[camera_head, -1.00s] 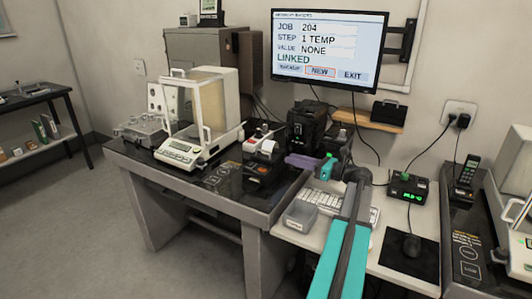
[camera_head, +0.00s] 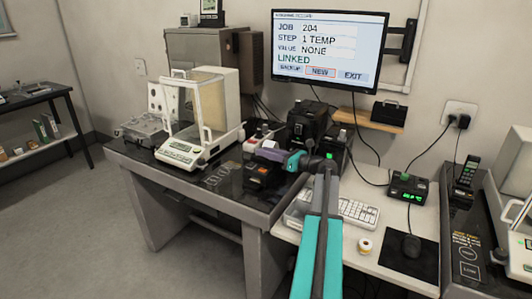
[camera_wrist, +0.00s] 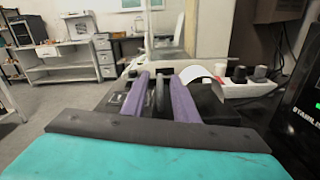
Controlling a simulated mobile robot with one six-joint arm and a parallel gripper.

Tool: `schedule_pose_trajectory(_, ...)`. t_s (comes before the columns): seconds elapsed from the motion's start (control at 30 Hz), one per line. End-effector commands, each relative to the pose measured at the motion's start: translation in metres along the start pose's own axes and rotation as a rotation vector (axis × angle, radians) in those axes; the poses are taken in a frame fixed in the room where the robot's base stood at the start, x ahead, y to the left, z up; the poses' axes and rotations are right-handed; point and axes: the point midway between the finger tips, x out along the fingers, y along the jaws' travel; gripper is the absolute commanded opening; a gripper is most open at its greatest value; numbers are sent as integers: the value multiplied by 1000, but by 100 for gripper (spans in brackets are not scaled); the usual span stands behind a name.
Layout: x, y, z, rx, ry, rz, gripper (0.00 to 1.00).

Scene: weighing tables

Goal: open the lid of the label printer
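The label printer (camera_head: 259,174) appears to be the small black unit with an orange panel and white paper, on the dark table right of the balance. My gripper (camera_head: 272,154) is over its upper part, covering some of it. In the wrist view my gripper (camera_wrist: 160,78) has two purple fingers standing apart, so it is open. A dark upright shape shows between the fingers; I cannot tell whether it is touched. The curled white paper (camera_wrist: 202,73) is just beyond the right finger. The printer's lid is not clearly visible.
A glass-sided balance (camera_head: 195,125) stands left of the printer. A black box (camera_head: 307,122) stands behind it, and its lettered side is close at right in the wrist view (camera_wrist: 300,110). A keyboard (camera_head: 357,213) and a label roll (camera_head: 365,246) lie on the white desk.

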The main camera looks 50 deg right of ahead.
Motion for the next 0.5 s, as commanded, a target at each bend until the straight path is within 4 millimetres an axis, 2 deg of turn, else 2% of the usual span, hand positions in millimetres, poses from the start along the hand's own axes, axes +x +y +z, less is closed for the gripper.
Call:
schedule_pose_trajectory(0.4,6,0,0,0,0,-1,26)
schedule_pose_trajectory(0.43,6,0,0,0,0,-1,25)
schedule_pose_trajectory(0.5,6,0,0,0,0,-1,13)
